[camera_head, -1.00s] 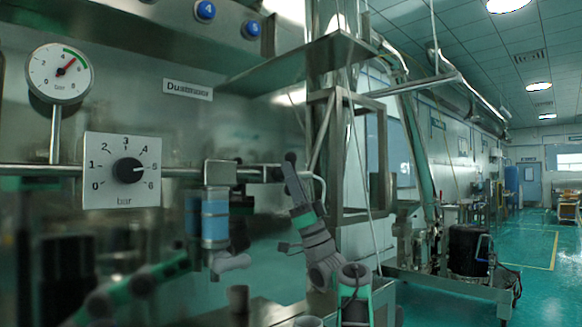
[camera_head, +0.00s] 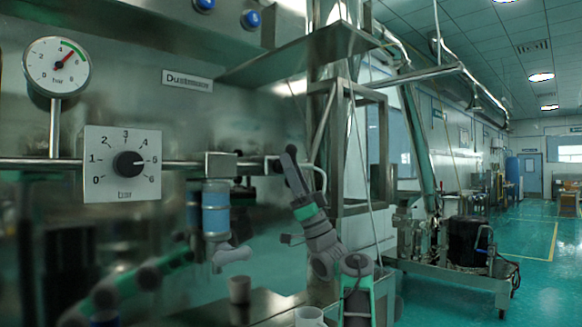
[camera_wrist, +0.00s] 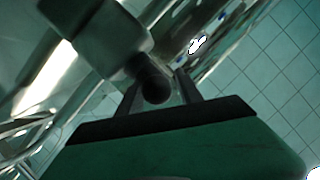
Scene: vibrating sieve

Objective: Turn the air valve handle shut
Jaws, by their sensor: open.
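My gripper (camera_head: 291,160) is at the end of the pipe by the panel. The wrist view shows its two dark fingers (camera_wrist: 160,80) apart. Between them is a dark rounded stub (camera_wrist: 153,88), which seems to be the air valve handle. It joins a grey-green block (camera_wrist: 95,30). I cannot tell whether the fingers touch the stub. In the head view my gripper covers much of this spot, so the handle's angle is unclear.
A pressure gauge (camera_head: 57,66) and a bar dial (camera_head: 123,163) sit left on the panel. A blue-bowled filter unit (camera_head: 215,213) hangs under the pipe. A cup (camera_head: 238,290) stands below. A metal shelf (camera_head: 300,52) overhangs above. Open floor (camera_head: 540,240) lies right.

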